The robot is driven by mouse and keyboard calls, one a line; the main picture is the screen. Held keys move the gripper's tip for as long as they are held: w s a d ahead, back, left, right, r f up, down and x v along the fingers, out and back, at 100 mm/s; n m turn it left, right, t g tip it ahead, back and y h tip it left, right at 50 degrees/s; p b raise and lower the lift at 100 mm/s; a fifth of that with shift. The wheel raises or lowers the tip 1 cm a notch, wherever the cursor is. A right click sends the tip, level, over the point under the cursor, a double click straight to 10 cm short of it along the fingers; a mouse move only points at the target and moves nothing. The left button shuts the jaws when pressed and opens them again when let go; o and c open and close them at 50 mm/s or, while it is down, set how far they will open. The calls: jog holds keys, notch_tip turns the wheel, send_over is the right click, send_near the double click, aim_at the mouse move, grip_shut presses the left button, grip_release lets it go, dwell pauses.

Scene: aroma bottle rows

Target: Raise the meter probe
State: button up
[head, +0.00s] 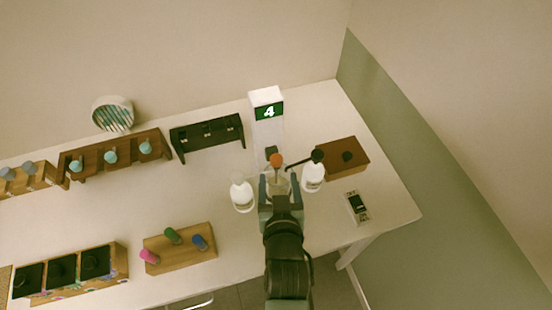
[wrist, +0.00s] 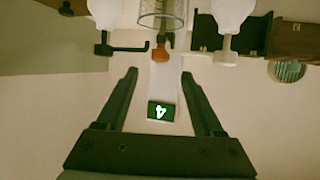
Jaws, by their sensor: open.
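A white column with a green "4" display (head: 268,112) stands at the back of the table; the display also shows in the wrist view (wrist: 161,111). In front of it is an orange knob (head: 277,160), also in the wrist view (wrist: 159,53), by a clear vessel (wrist: 163,12). A black arm with a dark knob (head: 317,156) reaches to the right. I cannot tell which part is the meter probe. A small handheld meter (head: 357,207) lies at the right. My gripper (head: 281,181) is open, its fingers apart and nothing between them, near the orange knob.
White bottles stand left (head: 242,194) and right (head: 313,177) of my gripper. A brown box (head: 343,171) is at the right. A wooden block with coloured pegs (head: 180,252) stands at the front left. Racks (head: 207,136) line the back. The table's right edge is near the meter.

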aim_at(277, 163)
jog(key=p+x, duration=0.1)
jog(key=x, duration=0.6)
jog(key=shift+w, duration=0.2)
jog(key=shift+f, duration=0.1)
grip_shut()
dwell(1.2)
